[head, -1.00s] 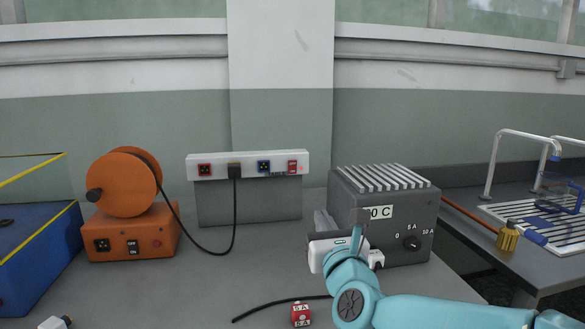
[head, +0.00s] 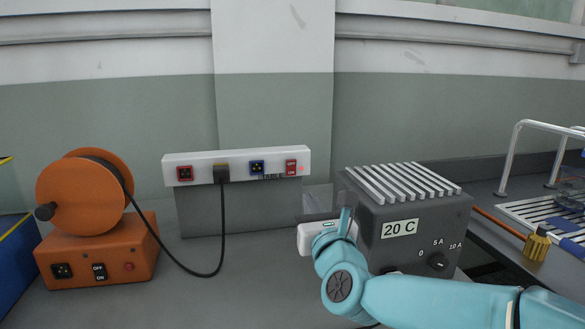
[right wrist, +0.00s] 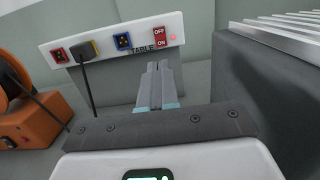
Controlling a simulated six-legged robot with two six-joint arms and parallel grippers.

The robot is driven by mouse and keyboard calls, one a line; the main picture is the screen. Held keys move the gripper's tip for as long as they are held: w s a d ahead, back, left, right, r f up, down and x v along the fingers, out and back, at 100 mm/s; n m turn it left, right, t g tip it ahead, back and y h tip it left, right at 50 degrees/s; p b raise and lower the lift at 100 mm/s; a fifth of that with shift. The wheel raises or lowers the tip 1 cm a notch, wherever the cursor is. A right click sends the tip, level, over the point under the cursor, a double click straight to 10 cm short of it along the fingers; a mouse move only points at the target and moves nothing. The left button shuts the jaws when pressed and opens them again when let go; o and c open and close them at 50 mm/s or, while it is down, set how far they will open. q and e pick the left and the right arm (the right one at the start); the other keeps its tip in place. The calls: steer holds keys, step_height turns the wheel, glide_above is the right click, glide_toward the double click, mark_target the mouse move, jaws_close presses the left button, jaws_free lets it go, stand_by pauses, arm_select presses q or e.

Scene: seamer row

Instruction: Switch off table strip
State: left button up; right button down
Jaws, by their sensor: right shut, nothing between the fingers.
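The table strip (head: 225,166) is a white bar on a grey upright at the back of the table, with the label TABLE below its right part. The switch also shows in the right wrist view (right wrist: 159,38). My right gripper (head: 346,214) is shut and empty, in front of and below the switch, to its right in the head view. In the right wrist view its fingertips (right wrist: 157,65) appear just below the switch, apart from it. My left gripper is not in view.
A grey box (head: 415,225) marked 20 C stands close to the right gripper. An orange reel (head: 85,197) on an orange base with its own OFF/ON switch (head: 99,272) stands left. Its black cable (head: 223,230) runs to a plug in the strip.

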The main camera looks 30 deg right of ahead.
mark_target(292, 164)
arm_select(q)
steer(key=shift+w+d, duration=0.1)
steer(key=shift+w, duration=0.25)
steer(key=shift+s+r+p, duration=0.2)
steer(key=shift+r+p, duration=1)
arm_select(e)
steer(key=x, duration=1.4)
